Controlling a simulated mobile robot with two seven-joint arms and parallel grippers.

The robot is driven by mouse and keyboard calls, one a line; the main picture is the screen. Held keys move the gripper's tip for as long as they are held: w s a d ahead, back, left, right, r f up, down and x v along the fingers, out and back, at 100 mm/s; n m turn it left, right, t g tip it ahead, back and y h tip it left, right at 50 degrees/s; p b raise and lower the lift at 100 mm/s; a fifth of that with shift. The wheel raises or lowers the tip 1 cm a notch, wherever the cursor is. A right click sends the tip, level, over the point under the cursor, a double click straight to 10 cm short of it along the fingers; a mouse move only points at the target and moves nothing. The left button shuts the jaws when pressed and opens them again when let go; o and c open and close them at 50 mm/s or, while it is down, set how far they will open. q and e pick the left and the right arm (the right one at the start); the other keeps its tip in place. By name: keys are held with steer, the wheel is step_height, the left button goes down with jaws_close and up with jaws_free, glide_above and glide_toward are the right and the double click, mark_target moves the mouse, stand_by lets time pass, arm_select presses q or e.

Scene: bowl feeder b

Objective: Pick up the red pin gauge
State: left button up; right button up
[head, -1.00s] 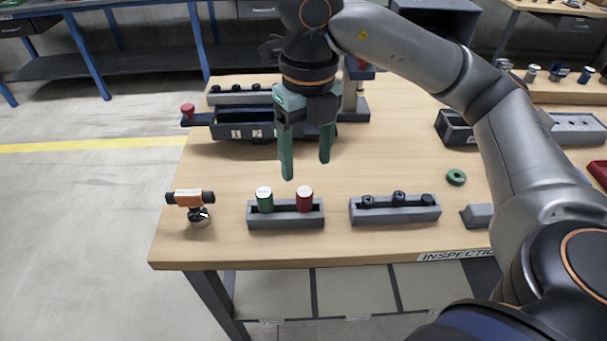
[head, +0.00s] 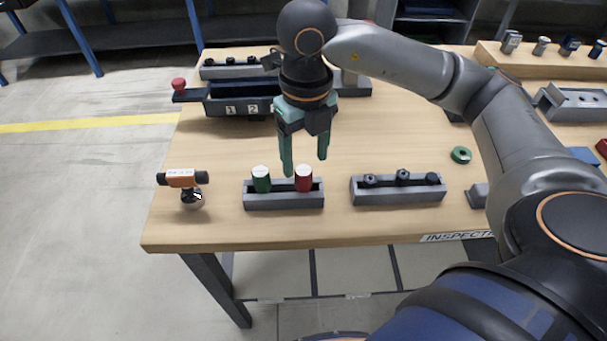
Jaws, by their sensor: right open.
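The red pin gauge (head: 304,180) stands upright in the right part of a grey holder (head: 284,203) near the table's front edge. A green pin gauge (head: 261,181) stands upright to its left in the same holder. Both have pale tops. My right gripper (head: 305,166) is open and empty, with green fingers pointing down. Its fingertips appear just above and behind the two gauges, one near the gap between them and one to the right of the red gauge. Whether they touch anything cannot be told. My left gripper is not in view.
A second grey holder (head: 398,190) with several black knobs stands to the right. A green ring (head: 461,155) lies beyond it. An orange and black device (head: 183,183) stands at the left. A dark numbered bin (head: 236,106) is at the back. Bare wood (head: 370,130) lies between.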

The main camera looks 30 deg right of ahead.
mark_target(303, 170)
step_height(303, 170, down, 4)
steer(key=shift+a+f, duration=0.15)
steer(key=shift+c, duration=0.2)
jaws_close()
stand_by(0.4)
